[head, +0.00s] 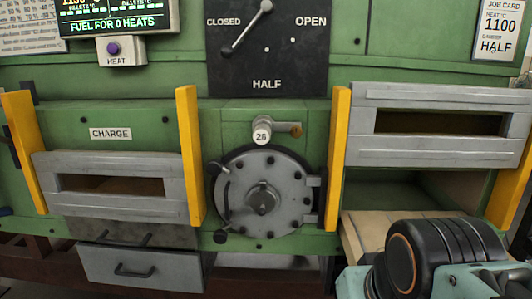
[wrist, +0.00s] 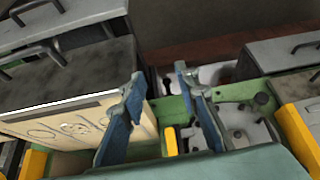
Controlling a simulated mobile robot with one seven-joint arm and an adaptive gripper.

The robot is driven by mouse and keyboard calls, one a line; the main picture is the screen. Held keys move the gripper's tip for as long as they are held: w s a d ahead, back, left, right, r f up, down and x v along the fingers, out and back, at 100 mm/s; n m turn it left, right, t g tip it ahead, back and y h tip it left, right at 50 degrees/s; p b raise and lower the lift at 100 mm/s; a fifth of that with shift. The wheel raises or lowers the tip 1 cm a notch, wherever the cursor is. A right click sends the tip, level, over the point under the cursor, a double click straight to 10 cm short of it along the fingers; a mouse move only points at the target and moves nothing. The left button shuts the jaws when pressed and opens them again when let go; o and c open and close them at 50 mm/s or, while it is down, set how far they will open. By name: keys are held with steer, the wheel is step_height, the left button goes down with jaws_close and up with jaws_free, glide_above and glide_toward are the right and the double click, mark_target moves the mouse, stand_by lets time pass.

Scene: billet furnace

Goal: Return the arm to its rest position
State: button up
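My gripper (wrist: 158,78) shows in the wrist view as two blue-grey fingers spread well apart. It is open, with nothing between the fingers. It hangs over the green furnace front (wrist: 262,92) and a cream panel with drawn circles (wrist: 75,128). In the head view a black and teal part of my arm (head: 425,258) fills the lower right corner, in front of the right-hand furnace opening (head: 395,190). The fingers do not show in the head view.
The left charge door (head: 112,205) is down between yellow posts; the right door (head: 440,155) is raised. A round hatch (head: 290,205), a peep knob (head: 262,130) and a damper lever (head: 246,28) stand mid-front. A drawer (head: 140,268) is below left.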

step_height(320, 180, up, 22)
steer(key=p, duration=2)
